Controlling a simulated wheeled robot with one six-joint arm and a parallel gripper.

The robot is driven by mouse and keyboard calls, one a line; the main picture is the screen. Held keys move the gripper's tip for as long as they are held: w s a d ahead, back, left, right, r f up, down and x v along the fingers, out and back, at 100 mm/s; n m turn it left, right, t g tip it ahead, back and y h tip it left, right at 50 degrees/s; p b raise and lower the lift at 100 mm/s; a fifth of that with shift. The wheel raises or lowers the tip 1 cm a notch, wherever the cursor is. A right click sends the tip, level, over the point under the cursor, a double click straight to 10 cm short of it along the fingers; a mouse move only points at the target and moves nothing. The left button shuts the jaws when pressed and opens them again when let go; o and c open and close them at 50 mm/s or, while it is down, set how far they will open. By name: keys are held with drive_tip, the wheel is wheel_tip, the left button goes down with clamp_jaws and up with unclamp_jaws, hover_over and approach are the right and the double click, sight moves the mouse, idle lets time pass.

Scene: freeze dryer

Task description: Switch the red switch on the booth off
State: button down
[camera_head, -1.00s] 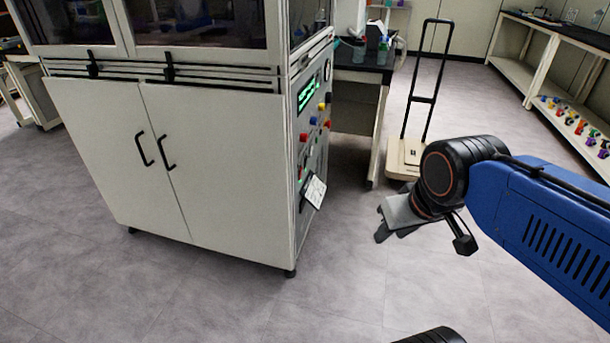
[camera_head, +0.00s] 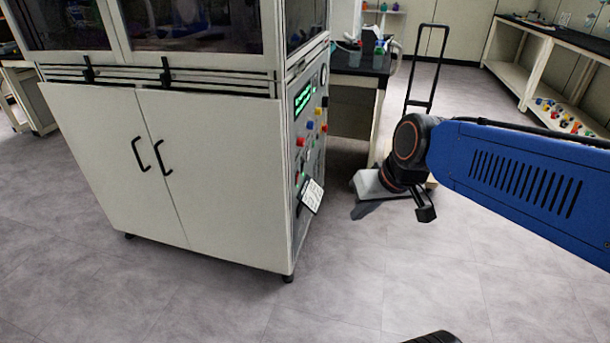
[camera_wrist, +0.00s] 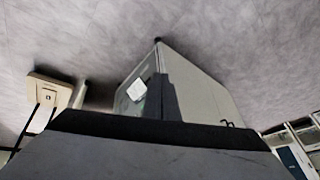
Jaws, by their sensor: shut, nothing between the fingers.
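The booth (camera_head: 215,185) is a white cabinet left of centre in the head view. Its control panel (camera_head: 310,135) is on the right side, seen at a steep slant, with a green display and several coloured knobs. A red knob (camera_head: 300,141) shows near the panel's front edge; which red part is the switch, and its position, I cannot tell. My gripper (camera_head: 357,207) is right of the panel, apart from it, empty and shut. In the wrist view the booth (camera_wrist: 200,88) appears upside down beyond my gripper (camera_wrist: 165,88), which hides part of the panel.
A white card (camera_head: 312,196) is low on the panel. A black table (camera_head: 365,62) stands behind the booth. A trolley with a black handle (camera_head: 430,65) is behind my arm; it also shows in the wrist view (camera_wrist: 50,90). Shelves stand at far right.

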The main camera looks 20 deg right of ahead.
sight(298, 178)
drive_tip(key=w+d+f+m, duration=0.1)
drive_tip(key=w+f, duration=0.2)
drive_tip(key=w, duration=0.8)
drive_tip(key=w+d+f+m+t, duration=0.1)
drive_tip(key=w+f, duration=0.3)
drive_tip(key=w, duration=0.7)
drive_tip(key=w+d+f+m+t+y, duration=0.1)
drive_tip(key=w+d+f+m, duration=0.1)
drive_tip(key=w, duration=0.9)
drive_tip(key=shift+f+m, duration=0.3)
drive_tip(key=shift+f, duration=0.6)
drive_tip(key=w+a+f, duration=0.5)
drive_tip(key=w+f, duration=0.2)
drive_tip(key=shift+w+a+f, duration=0.15)
drive_tip(key=shift+w+a, duration=0.25)
